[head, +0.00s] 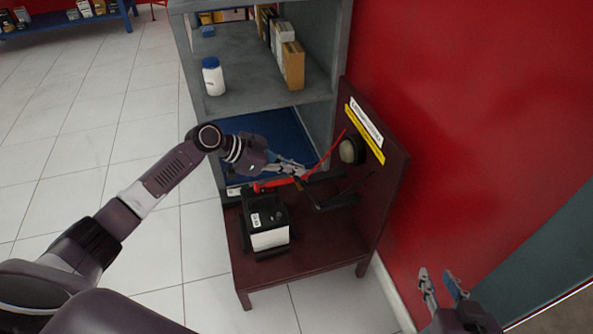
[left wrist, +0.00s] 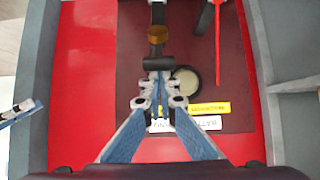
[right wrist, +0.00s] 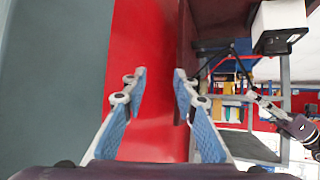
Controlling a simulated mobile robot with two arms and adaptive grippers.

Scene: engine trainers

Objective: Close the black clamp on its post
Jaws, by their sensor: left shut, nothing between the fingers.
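A black and white battery (head: 268,228) stands on the dark red bench. A black clamp (head: 322,205) with a dark arm lies to the right of the battery's top, below my left gripper (head: 303,172). In the left wrist view my left gripper (left wrist: 160,82) has its fingertips together and empty, at a black bar and a brown-gold piece (left wrist: 157,35), likely the clamp's end; I cannot tell whether they touch. The post itself is hidden. My right gripper (head: 442,280) is open and empty at the lower right, away from the battery; its fingers are apart in the right wrist view (right wrist: 155,78).
A red lead (head: 325,157) slopes up to the bench's back panel (head: 385,165), which carries a round pale knob (head: 351,149) and labels. A grey shelf (head: 265,98) with a white bottle (head: 213,76) stands behind. Tiled floor is clear at left.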

